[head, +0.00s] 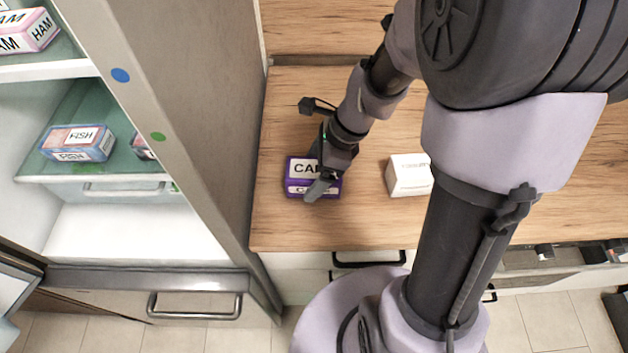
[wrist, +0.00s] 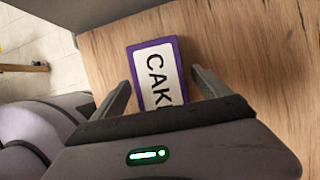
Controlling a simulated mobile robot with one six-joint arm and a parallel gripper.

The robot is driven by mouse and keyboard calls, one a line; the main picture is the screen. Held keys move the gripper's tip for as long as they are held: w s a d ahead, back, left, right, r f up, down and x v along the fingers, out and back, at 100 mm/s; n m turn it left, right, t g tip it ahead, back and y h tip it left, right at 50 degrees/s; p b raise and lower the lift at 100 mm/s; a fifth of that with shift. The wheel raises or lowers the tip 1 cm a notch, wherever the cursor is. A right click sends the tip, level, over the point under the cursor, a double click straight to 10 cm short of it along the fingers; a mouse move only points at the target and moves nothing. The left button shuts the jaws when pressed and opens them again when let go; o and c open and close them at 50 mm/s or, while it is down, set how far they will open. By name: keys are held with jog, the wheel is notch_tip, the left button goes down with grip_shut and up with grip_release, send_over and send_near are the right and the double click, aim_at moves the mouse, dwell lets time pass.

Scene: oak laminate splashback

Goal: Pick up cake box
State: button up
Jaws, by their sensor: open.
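The cake box (head: 297,171) is purple with a white label reading "CAKE", partly covered by my gripper in the head view. It sits on the wooden counter near the fridge side. In the wrist view the cake box (wrist: 157,72) lies between the two open fingers of my gripper (wrist: 160,92), its near end hidden by the gripper body. Gaps show between each finger and the box. In the head view my gripper (head: 318,180) is right over the box, one finger in front of its near side.
A white box (head: 409,175) stands on the wooden counter (head: 365,222) to the right of the cake box. The open fridge (head: 120,225) is at left, holding a fish box (head: 78,143) and ham boxes (head: 28,32). Its side wall (head: 195,110) rises close beside the counter.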

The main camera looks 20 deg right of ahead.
jog(key=b+x, duration=0.1)
jog(key=x, duration=0.2)
jog(key=shift+d+r, duration=0.1)
jog(key=c, duration=1.8)
